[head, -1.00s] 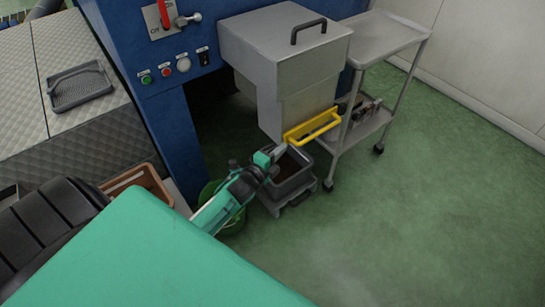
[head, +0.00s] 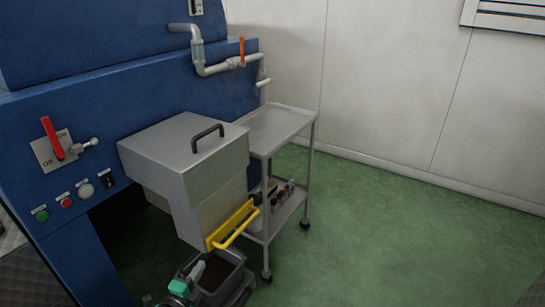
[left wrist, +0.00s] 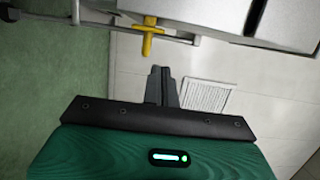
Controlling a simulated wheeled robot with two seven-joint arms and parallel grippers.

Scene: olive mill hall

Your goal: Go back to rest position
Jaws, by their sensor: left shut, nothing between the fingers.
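My left gripper (head: 197,270) is low in the head view, shut and empty. It is just below the yellow handle (head: 232,225) of the steel hopper box and over the near side of a grey bin (head: 238,290) with dark stuff in it. Whether it touches the bin cannot be told. In the left wrist view, the closed fingers (left wrist: 161,75) point toward the yellow handle (left wrist: 149,38), with a gap in the picture. My right gripper is in neither view.
A blue machine (head: 60,105) with a red lever (head: 52,138) and buttons stands at left. The steel box (head: 190,155) juts from it. A wheeled steel trolley (head: 275,125) stands beside the box. Green floor (head: 380,230) is clear to the right, up to the white wall (head: 400,90).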

